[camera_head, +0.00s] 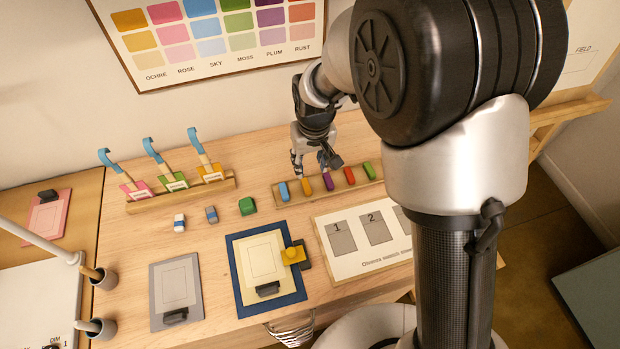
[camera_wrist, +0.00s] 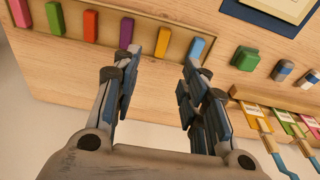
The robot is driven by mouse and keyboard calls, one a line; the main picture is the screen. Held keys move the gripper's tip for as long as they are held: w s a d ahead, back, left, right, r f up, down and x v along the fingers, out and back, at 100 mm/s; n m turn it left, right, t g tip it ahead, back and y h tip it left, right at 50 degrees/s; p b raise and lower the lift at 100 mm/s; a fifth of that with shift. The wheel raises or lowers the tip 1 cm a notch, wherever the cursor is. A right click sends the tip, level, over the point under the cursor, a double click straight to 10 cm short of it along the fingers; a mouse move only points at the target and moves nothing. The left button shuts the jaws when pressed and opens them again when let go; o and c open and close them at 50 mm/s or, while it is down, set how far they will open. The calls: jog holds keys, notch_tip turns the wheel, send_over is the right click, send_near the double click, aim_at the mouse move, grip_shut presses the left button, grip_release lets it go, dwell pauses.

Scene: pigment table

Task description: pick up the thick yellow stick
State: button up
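A yellow-orange stick (camera_head: 307,187) lies in a shallow wooden tray (camera_head: 283,204), between a blue stick (camera_head: 284,191) and a purple stick (camera_head: 327,182). My gripper (camera_head: 297,168) is open and empty, close to the tray at the back of the table. In the wrist view its two fingers (camera_wrist: 164,62) stand well apart. The blue stick (camera_wrist: 196,49) is by the right fingertip. I cannot tell the exact height above the tray.
Red (camera_head: 349,175) and green (camera_head: 369,170) sticks share the tray; a pink stick (camera_wrist: 20,12) shows at its end in the wrist view. A green block (camera_head: 247,206) and small erasers (camera_head: 211,214) lie left. A rack (camera_head: 180,195) with blue-handled tools stands farther left.

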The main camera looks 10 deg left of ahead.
jog(key=b, duration=0.2)
send_over(306, 185)
jog(key=s+d, duration=0.1)
notch_tip(306, 185, down, 7)
jog(key=shift+f, duration=0.2)
jog(key=shift+w+a+f+b, duration=0.15)
jog(key=shift+f+b, duration=0.05)
jog(key=shift+f, duration=0.7)
jog(key=shift+w+a+f+b, duration=0.15)
jog(key=shift+f, duration=0.75)
jog(key=shift+w+a+f+b, duration=0.15)
jog(key=shift+f+b, duration=0.05)
jog(key=shift+f, duration=0.7)
jog(key=c, duration=0.9)
